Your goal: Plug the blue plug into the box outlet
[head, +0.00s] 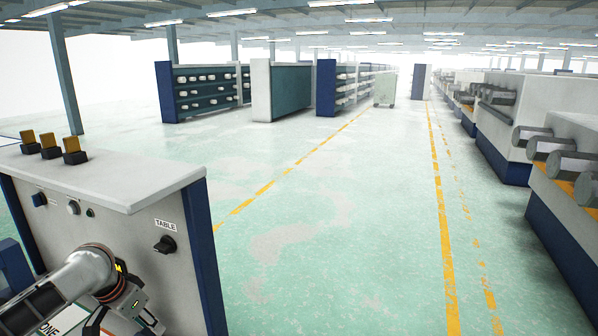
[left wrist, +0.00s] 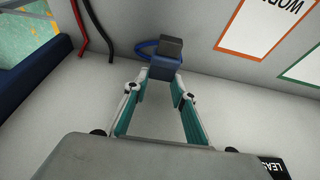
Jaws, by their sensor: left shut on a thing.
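In the left wrist view, the blue plug (left wrist: 158,68) sits between the fingertips of my left gripper (left wrist: 160,83), which is shut on it. A dark grey block (left wrist: 171,46) is at the plug's far end, and a thin blue loop curves around beside it. I cannot tell whether the block is part of the plug or whether the plug touches anything. The box outlet cannot be made out for certain. In the head view, my left arm reaches down at the lower left, in front of the panel; the fingers and plug there are mostly cut off or hidden. My right gripper is not in view.
The grey cabinet (head: 130,182) carries a black knob (head: 165,245) under a "TABLE" label, small switches and three yellow-and-black items on top. Red (left wrist: 88,22) and black cables and framed sheets (left wrist: 262,22) show in the left wrist view. The green floor (head: 330,220) to the right is clear.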

